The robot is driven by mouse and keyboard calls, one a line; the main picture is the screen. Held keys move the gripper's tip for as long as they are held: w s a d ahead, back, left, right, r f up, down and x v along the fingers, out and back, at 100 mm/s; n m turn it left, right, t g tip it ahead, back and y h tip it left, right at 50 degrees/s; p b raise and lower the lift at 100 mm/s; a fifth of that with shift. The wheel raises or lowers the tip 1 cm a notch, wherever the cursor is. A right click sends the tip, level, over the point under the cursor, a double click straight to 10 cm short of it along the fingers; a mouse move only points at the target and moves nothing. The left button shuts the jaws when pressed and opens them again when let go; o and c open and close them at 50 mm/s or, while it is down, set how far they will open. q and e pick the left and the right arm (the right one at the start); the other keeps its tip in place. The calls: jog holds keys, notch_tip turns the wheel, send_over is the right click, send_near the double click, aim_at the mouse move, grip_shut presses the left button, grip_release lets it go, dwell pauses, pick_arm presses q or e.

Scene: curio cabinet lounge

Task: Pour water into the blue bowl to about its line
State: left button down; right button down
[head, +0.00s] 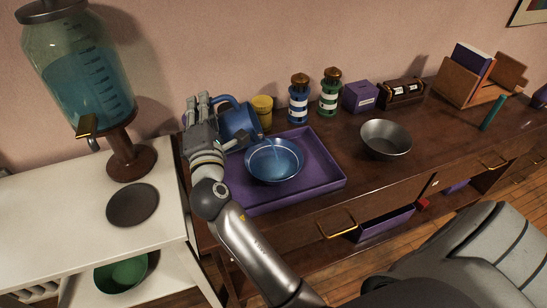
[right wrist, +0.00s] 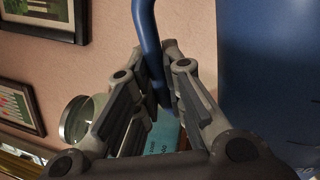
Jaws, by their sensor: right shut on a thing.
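The blue bowl (head: 290,177) stands on a purple tray (head: 322,178) on the wooden cabinet. Its inside looks blue with a pale streak; I cannot make out the line or the water level clearly. My right gripper (head: 205,118) is shut on the handle of a blue jug (head: 236,121), just behind and left of the bowl. The jug looks tilted, with its mouth side towards the bowl. In the right wrist view the blue handle (right wrist: 147,40) runs between the fingers (right wrist: 160,98), and the jug's body (right wrist: 270,75) fills the right side. My left gripper is not seen.
A glass dispenser of blue water (head: 85,90) with a brass tap stands on the white table (head: 40,215) at left. A metal bowl (head: 385,139) sits right of the tray. A yellow cup (head: 262,107), two striped canisters (head: 298,103) and a purple box (head: 360,97) stand behind.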

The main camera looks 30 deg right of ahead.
jog(key=shift+s+d+m, duration=0.1)
jog(key=shift+d+m, duration=0.15)
jog(key=shift+m, duration=0.15)
dwell(1.0)
dwell(0.8)
jog(key=a+f+n, duration=0.1)
jog(key=w+a+f+n, duration=0.1)
jog(key=n, duration=0.1)
jog(key=shift+a+f+y, duration=0.1)
jog(key=shift+f+y, duration=0.05)
jog(key=shift+y, duration=0.15)
